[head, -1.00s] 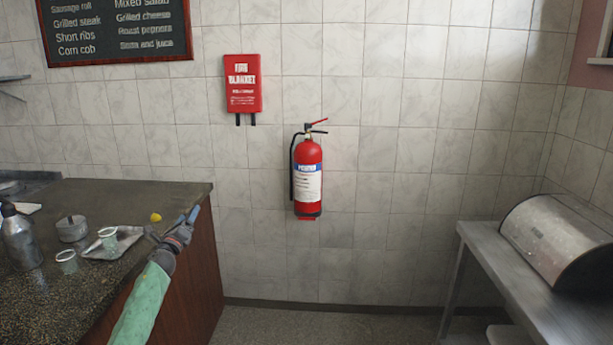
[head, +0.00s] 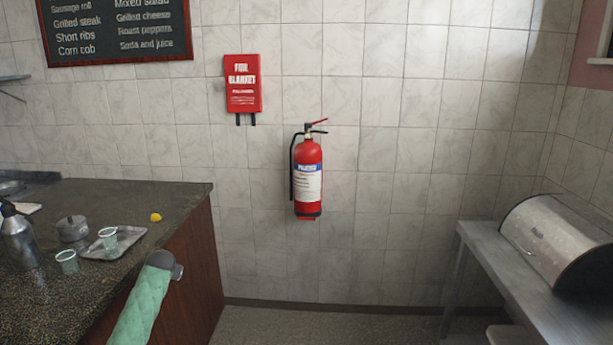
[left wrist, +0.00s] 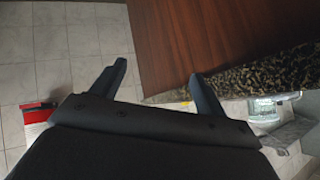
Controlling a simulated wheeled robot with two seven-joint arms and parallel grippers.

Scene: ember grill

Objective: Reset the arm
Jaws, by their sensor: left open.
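My left arm comes in from the lower left of the head view in a green quilted sleeve and ends in a dark wrist part by the counter's wooden side. The fingers do not show there. In the left wrist view my left gripper (left wrist: 157,72) has its two dark fingers spread apart with nothing between them. Beyond them are the counter's wooden side (left wrist: 200,40) and the tiled wall. My right gripper is in neither view.
The counter (head: 180,190) holds a metal tray (head: 128,238), small cups (head: 67,262), a lidded tin (head: 72,229), a bottle (head: 20,240) and a yellow item (head: 155,217). A fire extinguisher (head: 308,178) and fire blanket (head: 242,85) hang on the wall. Floor between counter and right table (head: 510,270) is clear.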

